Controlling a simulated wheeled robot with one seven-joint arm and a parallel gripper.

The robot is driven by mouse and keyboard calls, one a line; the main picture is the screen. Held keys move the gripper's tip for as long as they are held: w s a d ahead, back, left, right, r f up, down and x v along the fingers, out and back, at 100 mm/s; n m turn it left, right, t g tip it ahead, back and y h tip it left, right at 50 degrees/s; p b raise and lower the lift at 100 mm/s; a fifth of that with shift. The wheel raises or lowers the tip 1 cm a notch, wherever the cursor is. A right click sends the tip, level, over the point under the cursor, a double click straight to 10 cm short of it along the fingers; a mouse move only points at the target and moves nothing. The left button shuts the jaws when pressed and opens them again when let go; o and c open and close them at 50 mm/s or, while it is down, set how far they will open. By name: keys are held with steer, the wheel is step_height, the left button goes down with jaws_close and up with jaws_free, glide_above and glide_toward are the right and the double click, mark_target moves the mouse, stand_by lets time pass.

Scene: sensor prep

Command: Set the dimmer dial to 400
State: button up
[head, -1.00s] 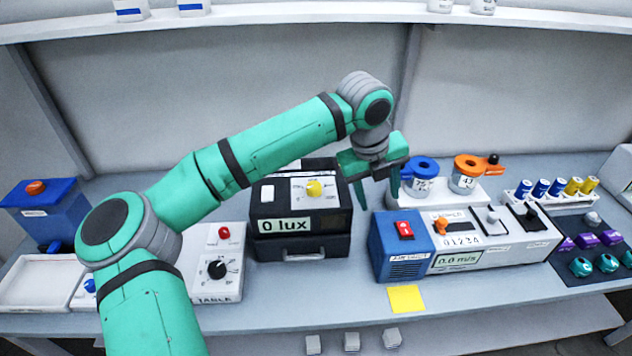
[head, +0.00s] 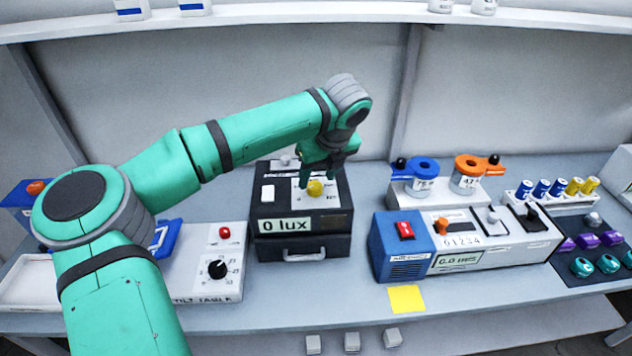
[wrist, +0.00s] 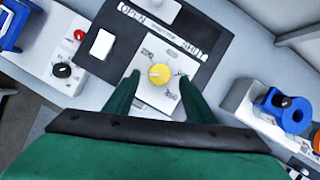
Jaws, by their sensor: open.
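The dimmer dial is a yellow knob (head: 315,188) on a white scale plate on top of a black box (head: 262,246). The box's front display reads "0 lux". In the wrist view the yellow dial (wrist: 159,74) lies between and just beyond my fingertips, with scale marks around it; the exact setting of its pointer is hard to read. My gripper (head: 322,180) is over the dial, pointing down, with its fingers open on either side of it. I see no contact with the dial; the height gap cannot be told.
A white rocker switch (head: 267,193) sits left of the dial on the same box. A white panel with a black knob (head: 217,269) stands to the left. A blue and white fan unit (head: 400,262) stands to the right, with a jar stand behind it. A yellow note (head: 405,299) lies in front.

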mark_target(315, 185)
steer(key=shift+x, duration=1.55)
steer(key=c, duration=1)
steer(key=shift+c, duration=0.2)
